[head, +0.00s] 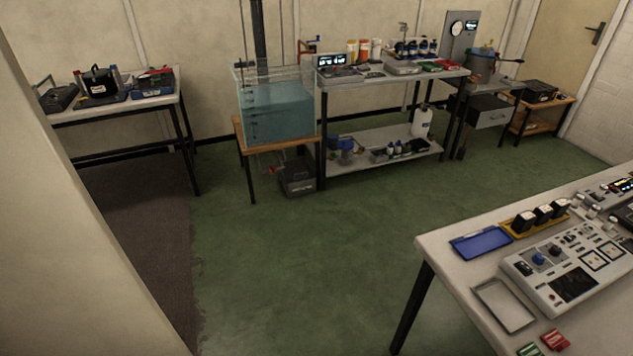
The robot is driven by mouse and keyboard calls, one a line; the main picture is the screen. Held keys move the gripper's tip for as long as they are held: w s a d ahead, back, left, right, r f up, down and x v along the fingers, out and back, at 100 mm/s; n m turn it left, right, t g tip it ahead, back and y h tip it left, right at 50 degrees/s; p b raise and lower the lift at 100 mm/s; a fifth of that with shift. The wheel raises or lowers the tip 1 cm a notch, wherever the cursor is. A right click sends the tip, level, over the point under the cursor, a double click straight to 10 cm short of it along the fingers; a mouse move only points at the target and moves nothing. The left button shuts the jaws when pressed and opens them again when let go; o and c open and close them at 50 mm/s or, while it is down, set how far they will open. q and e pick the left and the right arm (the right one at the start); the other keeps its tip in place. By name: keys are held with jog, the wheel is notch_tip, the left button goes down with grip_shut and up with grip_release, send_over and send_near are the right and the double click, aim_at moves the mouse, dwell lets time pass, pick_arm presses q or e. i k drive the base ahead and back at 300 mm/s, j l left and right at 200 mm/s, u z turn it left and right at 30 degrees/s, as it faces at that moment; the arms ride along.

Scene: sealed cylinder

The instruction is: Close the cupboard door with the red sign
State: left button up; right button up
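No cupboard and no door with a red sign shows in the head view. A beige door (568,45) with a dark lever handle (595,33) stands at the far right back; I see no red sign on it. A pale wall edge (70,200) fills the left foreground and hides what lies behind it. Neither of my grippers is in view.
A white bench (455,258) with a control panel (570,262) and a blue tray (481,243) stands at right. A water tank (275,112), a shelved table (385,163) and another table (130,108) line the back. The green floor (300,260) between is clear.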

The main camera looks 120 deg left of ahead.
aim_at(69, 287)
jog(key=j+z, duration=0.1)
jog(key=z, duration=0.8)
jog(key=k+j+z, duration=0.1)
jog(key=z, duration=0.35)
jog(key=k+j, duration=0.3)
jog(key=k, duration=0.25)
jog(key=k+j+u, duration=0.1)
jog(key=k+j, duration=0.2)
jog(key=k, duration=0.25)
jog(key=k+j, duration=0.35)
jog(key=k, duration=0.2)
jog(key=k+j+z, duration=0.15)
jog(key=k+z, duration=0.15)
jog(key=k+j+z, duration=0.1)
jog(key=k+z, duration=0.25)
jog(key=z, duration=0.5)
jog(key=i+z, duration=0.15)
jog(key=z, duration=0.8)
jog(key=i+z, duration=0.1)
jog(key=z, duration=0.35)
